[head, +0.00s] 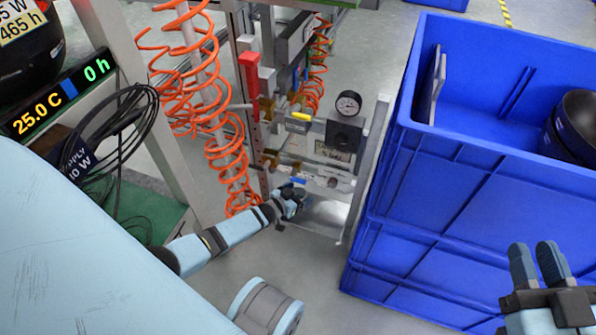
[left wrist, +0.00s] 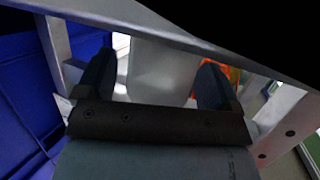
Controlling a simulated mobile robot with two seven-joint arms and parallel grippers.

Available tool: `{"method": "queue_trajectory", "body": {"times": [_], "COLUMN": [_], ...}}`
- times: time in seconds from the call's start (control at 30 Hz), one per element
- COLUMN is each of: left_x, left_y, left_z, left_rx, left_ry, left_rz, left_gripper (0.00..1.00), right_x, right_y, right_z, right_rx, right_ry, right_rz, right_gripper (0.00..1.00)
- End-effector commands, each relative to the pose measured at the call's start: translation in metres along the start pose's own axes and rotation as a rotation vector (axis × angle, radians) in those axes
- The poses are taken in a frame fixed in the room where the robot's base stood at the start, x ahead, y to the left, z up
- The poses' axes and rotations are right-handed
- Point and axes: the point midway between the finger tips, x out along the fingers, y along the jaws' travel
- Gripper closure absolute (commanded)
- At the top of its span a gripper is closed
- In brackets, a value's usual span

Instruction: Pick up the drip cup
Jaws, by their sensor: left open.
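My left gripper (head: 290,200) reaches in low at the foot of the rack's gauge panel, beside a low metal shelf (head: 325,213). In the left wrist view its two fingers (left wrist: 155,85) are wide apart. A pale grey, smooth body (left wrist: 160,72) shows between and beyond them; it may be the drip cup, but its outline is partly cut off by a metal bar above. I cannot tell whether the fingers touch it. In the head view I cannot make out the cup clearly. My right gripper (head: 536,260) is at the lower right, in front of the blue crate, with its fingers close together.
Large blue crates (head: 440,200) stand close on the right. Orange coiled hoses (head: 225,150) hang to the left of the panel. A pressure gauge (head: 348,104) and yellow-handled valve (head: 300,117) sit above my left gripper. A metal bar (left wrist: 190,45) crosses above its fingers.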

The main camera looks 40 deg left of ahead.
Motion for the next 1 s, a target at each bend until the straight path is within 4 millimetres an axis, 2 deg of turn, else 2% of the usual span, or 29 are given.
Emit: {"method": "queue_trajectory", "body": {"times": [0.13,0.17,0.37,0.47,0.77,0.93,1.0], "left_x": [-0.001,-0.001,-0.001,-0.001,-0.002,-0.007,-0.022], "left_y": [0.0,0.0,0.0,0.0,0.0,0.0,0.001], "left_z": [-0.001,-0.001,-0.001,-0.001,-0.005,-0.022,-0.012], "left_rx": [0.0,0.0,0.0,0.0,0.0,0.001,0.0], "left_ry": [-0.001,-0.001,-0.001,-0.001,0.0,0.0,-0.005], "left_rz": [0.0,0.0,0.0,0.0,0.0,0.001,0.001], "left_gripper": [0.14,0.18,0.64,0.7,0.71,0.71,0.71], "right_x": [0.0,0.0,-0.001,-0.001,0.0,0.002,0.0], "right_y": [-0.001,-0.001,-0.002,-0.002,-0.002,-0.002,-0.005], "right_z": [-0.001,-0.001,0.0,0.0,-0.003,-0.011,-0.009], "right_rx": [0.0,0.002,0.01,0.013,0.021,0.069,0.105], "right_ry": [0.0,0.0,-0.006,-0.006,-0.008,-0.032,-0.053], "right_rz": [-0.002,-0.002,-0.001,0.0,0.0,-0.005,-0.005], "right_gripper": [0.74,0.74,0.74,0.74,0.74,0.74,0.74]}}
